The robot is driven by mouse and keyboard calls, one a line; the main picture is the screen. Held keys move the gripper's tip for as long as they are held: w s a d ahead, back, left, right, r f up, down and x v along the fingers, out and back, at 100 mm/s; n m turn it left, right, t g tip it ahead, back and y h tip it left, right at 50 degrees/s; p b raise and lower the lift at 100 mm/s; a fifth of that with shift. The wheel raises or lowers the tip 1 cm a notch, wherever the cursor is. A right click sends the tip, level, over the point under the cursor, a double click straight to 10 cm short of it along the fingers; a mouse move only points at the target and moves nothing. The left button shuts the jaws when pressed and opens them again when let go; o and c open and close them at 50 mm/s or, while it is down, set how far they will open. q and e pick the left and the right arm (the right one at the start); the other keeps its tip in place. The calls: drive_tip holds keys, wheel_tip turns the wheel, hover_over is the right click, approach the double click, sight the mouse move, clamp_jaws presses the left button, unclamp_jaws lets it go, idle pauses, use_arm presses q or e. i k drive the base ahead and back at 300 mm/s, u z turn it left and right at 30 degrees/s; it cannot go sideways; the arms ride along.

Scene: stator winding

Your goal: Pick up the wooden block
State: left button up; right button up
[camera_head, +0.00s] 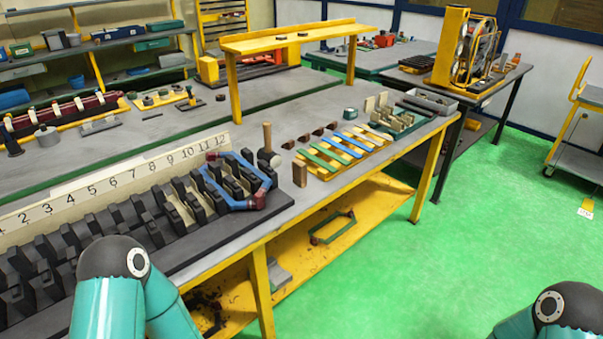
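A small brown wooden block (300,173) stands upright near the front edge of the grey workbench (284,204). It is just left of a yellow rack with green, blue and pale strips. Nothing touches the block, and its front faces are in plain view. Neither of my grippers is in view, and both arms are well apart from the block.
Left of the block are a wooden-handled mallet (267,138) and a blue coil frame (243,203) on the numbered black stator (150,226). Several small dark pieces lie behind the block. The yellow rack (317,171) stands to its right. Green floor (370,280) is clear in front.

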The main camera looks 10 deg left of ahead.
sight(299, 168)
drive_tip(key=z, duration=0.15)
drive_tip(key=i, duration=0.45)
drive_tip(key=z, duration=0.55)
drive_tip(key=i, duration=1.05)
drive_tip(key=u, duration=0.75)
